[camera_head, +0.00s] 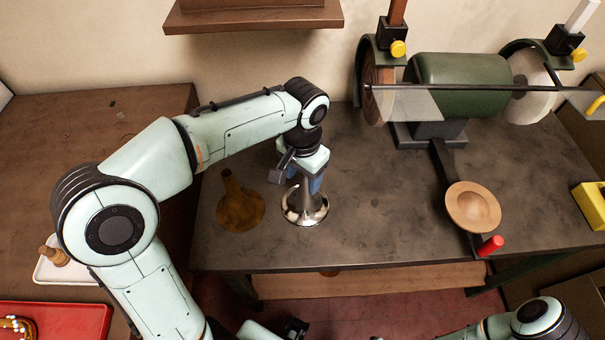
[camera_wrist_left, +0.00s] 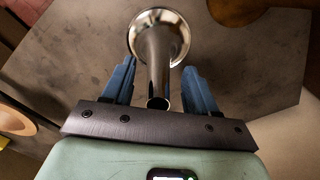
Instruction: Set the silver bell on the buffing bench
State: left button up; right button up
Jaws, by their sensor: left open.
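The silver bell (camera_head: 304,207) stands mouth down on the buffing bench (camera_head: 370,225), left of the bench's middle, its narrow stem pointing up. My left gripper (camera_head: 304,180) is above it, pointing down, with its blue fingers beside the stem. In the left wrist view the bell's shiny stem (camera_wrist_left: 158,70) rises between the two fingers of the open left gripper (camera_wrist_left: 159,78), with a gap on each side. The flared rim rests on the bench top. Part of my right arm shows at the bottom right; I cannot make out its gripper.
A brown brass bell (camera_head: 240,207) stands close left of the silver one. The green buffing machine (camera_head: 458,82) with its wheels is at the back. A round wooden dish (camera_head: 472,206) and a red handle (camera_head: 490,245) are at the right. The bench's front middle is clear.

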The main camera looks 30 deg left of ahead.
pick_arm(q)
notch_tip(320, 180, up, 12)
jog(key=shift+w+f+p, duration=0.1)
jog(key=shift+f+p, duration=0.05)
jog(key=shift+p, duration=1)
pick_arm(e)
jog(key=w+r, duration=0.2)
jog(key=r, duration=0.1)
